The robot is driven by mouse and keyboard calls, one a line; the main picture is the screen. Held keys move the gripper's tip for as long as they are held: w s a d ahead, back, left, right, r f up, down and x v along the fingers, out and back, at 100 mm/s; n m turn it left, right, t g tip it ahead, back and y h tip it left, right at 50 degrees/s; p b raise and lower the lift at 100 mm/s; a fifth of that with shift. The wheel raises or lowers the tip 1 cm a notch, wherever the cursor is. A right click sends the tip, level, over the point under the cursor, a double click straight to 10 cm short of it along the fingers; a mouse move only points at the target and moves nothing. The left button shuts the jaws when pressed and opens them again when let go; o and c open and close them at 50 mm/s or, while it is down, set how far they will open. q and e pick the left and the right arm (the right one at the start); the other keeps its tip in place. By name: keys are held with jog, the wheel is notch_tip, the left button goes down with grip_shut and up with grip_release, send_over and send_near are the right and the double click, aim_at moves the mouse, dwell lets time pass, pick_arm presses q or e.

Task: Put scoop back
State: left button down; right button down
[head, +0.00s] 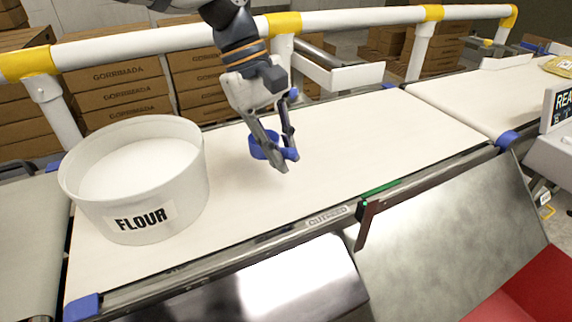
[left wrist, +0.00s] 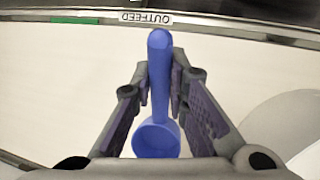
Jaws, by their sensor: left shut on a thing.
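The blue scoop (left wrist: 156,138) is in my left gripper (head: 287,143), with its handle between the two fingers and its bowl towards the wrist in the left wrist view. In the head view the scoop (head: 257,147) shows partly behind the fingers, over the white belt. The left gripper (left wrist: 160,85) is shut on the handle. The white round flour tub (head: 190,205) stands on the belt to the left of the gripper, open at the top, with white flour inside. The gripper and scoop are apart from the tub. My right gripper is in neither view.
The white belt (head: 350,140) is clear around the gripper. A white and yellow rail (head: 190,38) runs behind it, with stacked cardboard boxes (head: 115,80) beyond. A display (head: 560,108) and a yellow packet (head: 560,66) are at the right.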

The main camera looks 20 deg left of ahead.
pick_arm(q)
jog(key=shift+w+f, duration=0.35)
jog(key=shift+f, duration=0.05)
jog(key=shift+w+d+f, duration=0.1)
jog(key=shift+w+f, duration=0.1)
jog(key=shift+f, duration=0.75)
jog(key=shift+w+f, duration=0.15)
jog(key=shift+f, duration=0.75)
jog(key=shift+f, duration=0.1)
jog(key=c, duration=1.6)
grip_release()
jog(key=v, duration=1.2)
